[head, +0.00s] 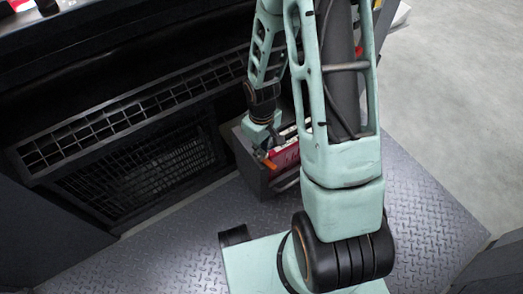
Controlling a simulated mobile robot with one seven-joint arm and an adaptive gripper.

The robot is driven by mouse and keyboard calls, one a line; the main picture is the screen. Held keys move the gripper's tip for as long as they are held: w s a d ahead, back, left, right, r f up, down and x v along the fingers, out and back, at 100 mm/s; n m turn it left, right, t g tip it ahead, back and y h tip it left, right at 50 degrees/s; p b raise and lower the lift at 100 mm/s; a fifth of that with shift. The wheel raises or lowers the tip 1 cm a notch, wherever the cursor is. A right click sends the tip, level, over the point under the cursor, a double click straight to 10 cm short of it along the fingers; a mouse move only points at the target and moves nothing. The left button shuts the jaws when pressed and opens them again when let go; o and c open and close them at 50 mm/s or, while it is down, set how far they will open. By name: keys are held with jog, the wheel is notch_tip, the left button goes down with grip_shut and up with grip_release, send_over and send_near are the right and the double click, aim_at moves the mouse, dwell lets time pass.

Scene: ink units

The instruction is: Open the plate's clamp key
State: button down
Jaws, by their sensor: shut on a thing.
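My gripper (271,146) is low at the end of my mint-green arm, over a dark grey box. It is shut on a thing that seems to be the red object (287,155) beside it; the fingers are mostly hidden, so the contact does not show. A small orange part (266,161) shows at the gripper's lower end. I cannot make out the plate or its clamp key in the head view.
The dark grey box (250,166) stands on the diamond-plate floor (180,235) against a black machine with a grille (130,115). Small red and white items (14,6) lie at the top left. Bare pale floor (455,110) is free at the right.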

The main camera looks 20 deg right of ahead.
jog(key=shift+m, duration=1.6)
jog(key=c, duration=1.9)
grip_release()
jog(key=shift+c, duration=0.2)
notch_tip(320, 180, up, 12)
jog(key=shift+w, duration=0.1)
